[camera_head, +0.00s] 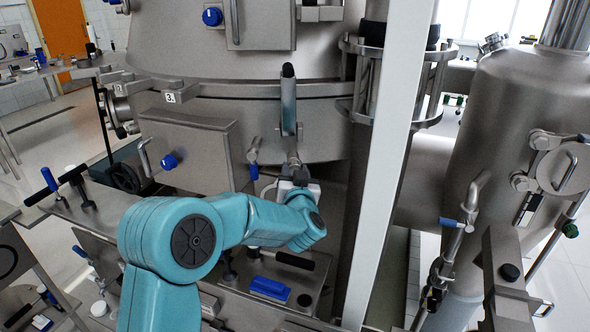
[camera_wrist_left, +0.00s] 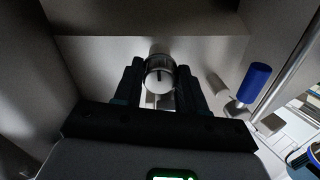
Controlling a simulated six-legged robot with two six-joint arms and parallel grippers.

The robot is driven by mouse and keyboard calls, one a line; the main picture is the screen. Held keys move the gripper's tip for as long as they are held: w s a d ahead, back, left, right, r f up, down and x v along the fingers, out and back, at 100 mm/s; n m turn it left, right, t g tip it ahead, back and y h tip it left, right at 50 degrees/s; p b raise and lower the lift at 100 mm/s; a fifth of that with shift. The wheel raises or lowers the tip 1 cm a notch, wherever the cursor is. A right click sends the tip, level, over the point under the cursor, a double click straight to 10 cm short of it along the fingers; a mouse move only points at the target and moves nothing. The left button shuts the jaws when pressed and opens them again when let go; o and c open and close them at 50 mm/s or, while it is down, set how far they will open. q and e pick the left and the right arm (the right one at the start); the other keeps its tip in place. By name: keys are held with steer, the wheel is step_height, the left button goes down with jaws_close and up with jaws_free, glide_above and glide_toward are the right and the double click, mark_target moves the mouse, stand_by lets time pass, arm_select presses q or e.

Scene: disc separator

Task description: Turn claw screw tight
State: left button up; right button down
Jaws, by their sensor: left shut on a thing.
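The claw (camera_head: 288,100) is a tall dark metal bar on the front of the large steel vessel, across its flange. Its screw (camera_head: 292,160) hangs below it, just above my left wrist. In the left wrist view the round metal end of the screw (camera_wrist_left: 159,76) has a dark slot mark and sits between two dark fingers. My left gripper (camera_wrist_left: 160,84) is shut on it. My right gripper is not in view.
A blue-handled valve (camera_wrist_left: 254,84) stands close to the right of my left gripper. A steel box (camera_head: 188,150) with a blue knob is on the left of the vessel. A white post (camera_head: 388,170) stands to the right of my arm. A blue block (camera_head: 270,288) lies on the ledge below.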

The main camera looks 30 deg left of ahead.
arm_select(q)
steer(key=shift+a+r+m, duration=0.1)
steer(key=shift+r+m, duration=0.2)
steer(key=shift+r, duration=0.05)
steer(key=o, duration=1.1)
steer(key=shift+c, duration=0.2)
steer(key=shift+f, duration=0.2)
steer(key=b+v, duration=0.3)
steer(key=v, duration=1.3)
steer(key=shift+d+b, duration=0.2)
steer(key=shift+b, duration=0.2)
steer(key=shift+f, duration=0.1)
